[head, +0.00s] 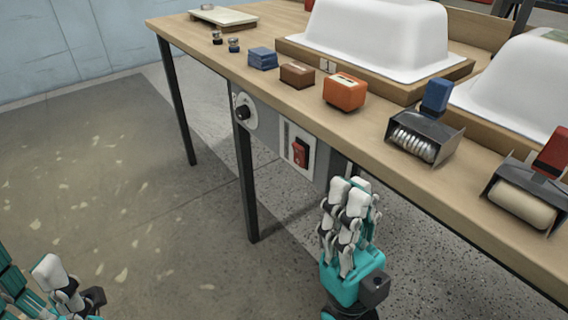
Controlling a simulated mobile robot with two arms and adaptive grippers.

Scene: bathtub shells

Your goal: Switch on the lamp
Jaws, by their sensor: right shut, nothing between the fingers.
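A red rocker switch (300,153) sits in a pale plate on a grey panel (270,135) under the front edge of the workbench. A round dial with a black knob (244,112) is on the same panel, left of the switch. I cannot make out a lamp in this view. My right gripper (349,192), teal with white finger pads, is shut and empty, pointing up, below and to the right of the switch in the picture and apart from it. My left gripper (68,288) shows only partly at the bottom left corner; its opening is unclear.
The wooden workbench (200,52) carries white tub shells (372,35), an orange block (345,91), a brown block (297,75), blue pads (262,58) and two roller tools (424,135) (524,205). Black table legs (245,180) stand near the panel. The floor at left is clear.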

